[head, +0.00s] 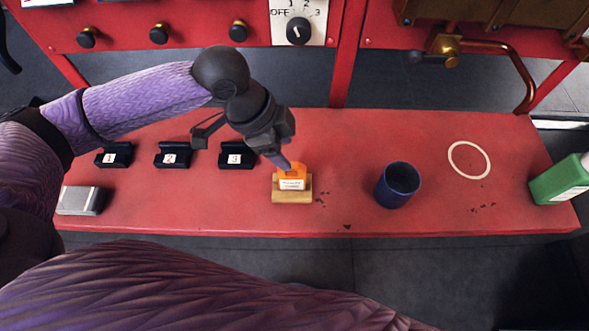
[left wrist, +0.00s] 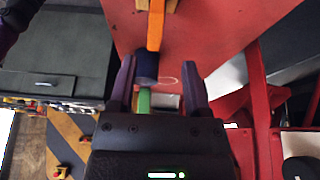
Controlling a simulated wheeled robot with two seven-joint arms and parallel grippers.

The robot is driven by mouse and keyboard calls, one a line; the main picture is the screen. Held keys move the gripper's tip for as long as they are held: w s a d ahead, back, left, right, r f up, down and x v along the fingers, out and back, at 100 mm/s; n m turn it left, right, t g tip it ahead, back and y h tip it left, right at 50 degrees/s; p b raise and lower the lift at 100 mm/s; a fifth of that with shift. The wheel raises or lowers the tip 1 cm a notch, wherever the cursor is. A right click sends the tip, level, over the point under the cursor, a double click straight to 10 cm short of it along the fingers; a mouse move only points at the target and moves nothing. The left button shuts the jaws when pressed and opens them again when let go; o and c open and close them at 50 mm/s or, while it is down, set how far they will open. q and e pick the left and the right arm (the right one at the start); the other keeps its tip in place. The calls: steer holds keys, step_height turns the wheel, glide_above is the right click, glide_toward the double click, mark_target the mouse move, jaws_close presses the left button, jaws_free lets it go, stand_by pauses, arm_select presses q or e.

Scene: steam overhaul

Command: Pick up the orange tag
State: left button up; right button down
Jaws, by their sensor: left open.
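The orange tag (head: 293,172) with a white label stands upright in a small wooden block (head: 291,196) on the red bench. My left gripper (head: 280,160) is just above and behind the tag, its fingers pointing down toward it. In the left wrist view the tag (left wrist: 155,25) shows as an orange strip ahead of the left gripper (left wrist: 157,62), in line with the gap between its open fingers. The gripper holds nothing; whether a finger touches the tag I cannot tell. My right gripper is not in view.
A dark blue cup (head: 397,185) stands right of the block. Farther right are a pale ring mark (head: 469,159) and a green bottle (head: 562,180). Three black numbered holders (head: 173,155) and a grey metal block (head: 82,201) are on the left. A red panel with knobs (head: 298,30) rises behind.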

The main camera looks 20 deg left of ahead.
mark_target(295, 174)
arm_select(q)
steer(key=x, duration=0.2)
steer(key=b+x, duration=0.1)
steer(key=x, duration=0.1)
steer(key=s+b+x, duration=0.1)
steer(key=x, duration=0.1)
steer(key=shift+f, duration=0.5)
steer(key=shift+w+d+f, duration=0.1)
steer(key=shift+w+f, duration=0.05)
steer(key=shift+f, duration=0.1)
steer(key=shift+r, duration=0.15)
steer(key=shift+c, duration=0.3)
jaws_close()
